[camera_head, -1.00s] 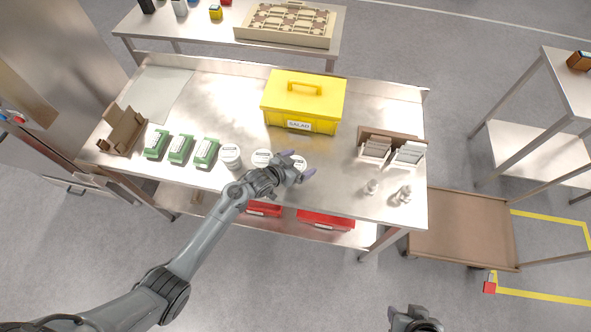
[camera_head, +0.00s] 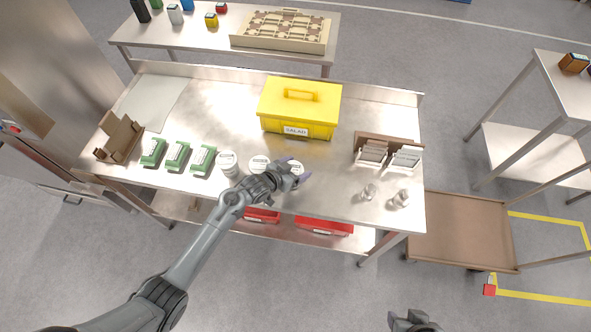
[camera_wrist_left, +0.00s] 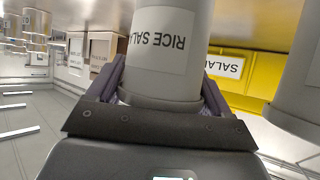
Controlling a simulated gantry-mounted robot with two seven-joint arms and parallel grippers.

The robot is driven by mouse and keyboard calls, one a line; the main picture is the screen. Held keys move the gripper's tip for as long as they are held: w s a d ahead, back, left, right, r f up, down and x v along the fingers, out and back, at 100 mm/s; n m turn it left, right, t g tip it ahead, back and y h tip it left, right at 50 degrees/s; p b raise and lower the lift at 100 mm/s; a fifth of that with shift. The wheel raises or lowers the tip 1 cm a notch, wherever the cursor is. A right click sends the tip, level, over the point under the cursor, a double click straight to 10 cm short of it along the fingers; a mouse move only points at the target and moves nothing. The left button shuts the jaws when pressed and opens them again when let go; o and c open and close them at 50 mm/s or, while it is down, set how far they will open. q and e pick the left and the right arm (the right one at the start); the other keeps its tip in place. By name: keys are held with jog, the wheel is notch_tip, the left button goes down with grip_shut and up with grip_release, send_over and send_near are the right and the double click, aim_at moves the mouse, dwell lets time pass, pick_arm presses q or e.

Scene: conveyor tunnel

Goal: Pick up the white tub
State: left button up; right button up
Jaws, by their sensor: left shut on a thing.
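Three white tubs stand in a row near the front of the steel table: a left tub (camera_head: 228,161), a middle tub (camera_head: 258,164) and a right tub (camera_head: 296,167). My left gripper (camera_head: 295,169) is shut on the right tub, with one finger on each side. In the left wrist view this tub (camera_wrist_left: 168,50) is labelled "RICE SALAD" and sits between the fingers (camera_wrist_left: 160,85). Another tub (camera_wrist_left: 305,85) shows beside it. I cannot tell whether the held tub touches the table. My right gripper (camera_head: 413,321) is at the bottom edge, mostly cut off.
A yellow box (camera_head: 299,105) labelled "SALAD" stands behind the tubs. Several green-and-white packs (camera_head: 177,155) lie to the left.

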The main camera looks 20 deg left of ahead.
pick_arm(q)
jog(key=r, duration=0.4)
jog(key=shift+d, duration=0.2)
jog(key=s+d+r, duration=0.5)
jog(key=d+r, duration=0.1)
jog(key=d, duration=0.4)
jog(key=shift+r, duration=0.25)
jog(key=shift+d, duration=0.1)
jog(key=o, duration=0.6)
jog(key=shift+c, duration=0.2)
jog(key=c, duration=0.8)
jog(key=shift+c, duration=0.2)
